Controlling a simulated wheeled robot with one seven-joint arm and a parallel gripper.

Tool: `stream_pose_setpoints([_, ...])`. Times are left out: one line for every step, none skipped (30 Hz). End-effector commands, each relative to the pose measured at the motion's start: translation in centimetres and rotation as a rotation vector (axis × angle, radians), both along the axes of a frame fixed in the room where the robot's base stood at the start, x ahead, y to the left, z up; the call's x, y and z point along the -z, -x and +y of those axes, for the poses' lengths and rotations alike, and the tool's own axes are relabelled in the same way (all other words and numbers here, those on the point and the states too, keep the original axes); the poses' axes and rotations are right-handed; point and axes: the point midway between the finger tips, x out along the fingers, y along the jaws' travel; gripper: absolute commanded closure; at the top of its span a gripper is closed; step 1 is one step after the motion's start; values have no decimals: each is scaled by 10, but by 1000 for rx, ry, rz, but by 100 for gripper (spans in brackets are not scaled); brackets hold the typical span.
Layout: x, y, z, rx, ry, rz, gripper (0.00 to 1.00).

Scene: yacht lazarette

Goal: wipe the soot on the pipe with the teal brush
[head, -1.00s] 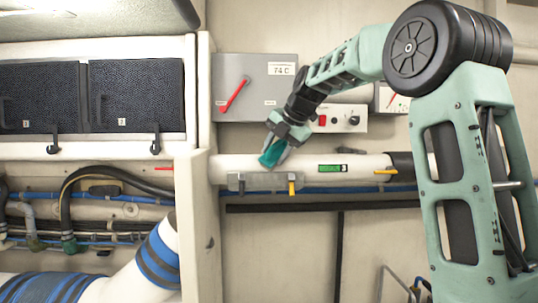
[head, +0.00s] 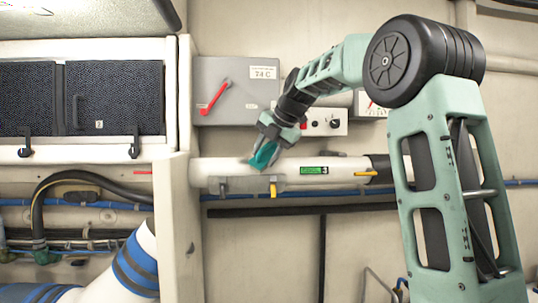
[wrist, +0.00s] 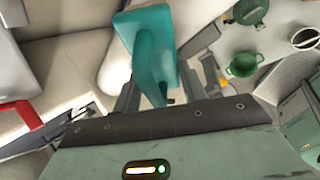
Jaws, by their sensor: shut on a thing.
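The teal brush (head: 265,155) is held in my gripper (head: 273,141) at the upper side of the white pipe (head: 342,169). In the head view the brush overlaps the pipe's top edge, left of the green display; I cannot tell whether it touches. In the wrist view the teal brush (wrist: 145,22) extends up from between the jaws (wrist: 146,92), which are shut on its handle. I cannot make out a clear soot patch; the brush and gripper hide part of the pipe.
A grey switch box (head: 238,91) with a red lever (head: 214,97) and a smaller control panel (head: 328,121) are above the pipe. A grey bracket (head: 238,185) and yellow clip (head: 273,187) are below the brush. A partition (head: 180,215) stands at the left.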

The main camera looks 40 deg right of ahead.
Motion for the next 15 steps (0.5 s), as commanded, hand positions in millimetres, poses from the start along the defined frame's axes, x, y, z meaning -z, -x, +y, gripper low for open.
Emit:
stream_pose_setpoints([0, -3, 5, -3, 0, -2, 76])
stream_pose_setpoints([0, -5, 7, -3, 0, -2, 76])
stream_pose_setpoints([-1, -6, 10, -3, 1, -1, 76])
stream_pose_setpoints([-1, -8, 12, -3, 2, -1, 76])
stream_pose_setpoints([-1, -9, 14, -3, 1, -2, 76])
stream_pose_setpoints([-1, -11, 17, -3, 1, -2, 76])
stream_pose_setpoints([-1, -12, 18, -3, 1, -2, 76])
stream_pose_setpoints([-1, -13, 19, -3, 1, -2, 76])
stream_pose_setpoints([-1, -13, 20, -2, 0, -2, 76])
stream_pose_setpoints([-1, -13, 20, -2, 0, -2, 76])
stream_pose_setpoints([-1, -14, 21, -2, 0, -2, 76])
stream_pose_setpoints([-1, -14, 21, -2, 0, -2, 76])
stream_pose_setpoints([-1, -15, 22, -2, 1, -1, 76])
stream_pose_setpoints([-1, -16, 24, -2, 1, -1, 76])
stream_pose_setpoints([0, -17, 26, -2, 0, -1, 76])
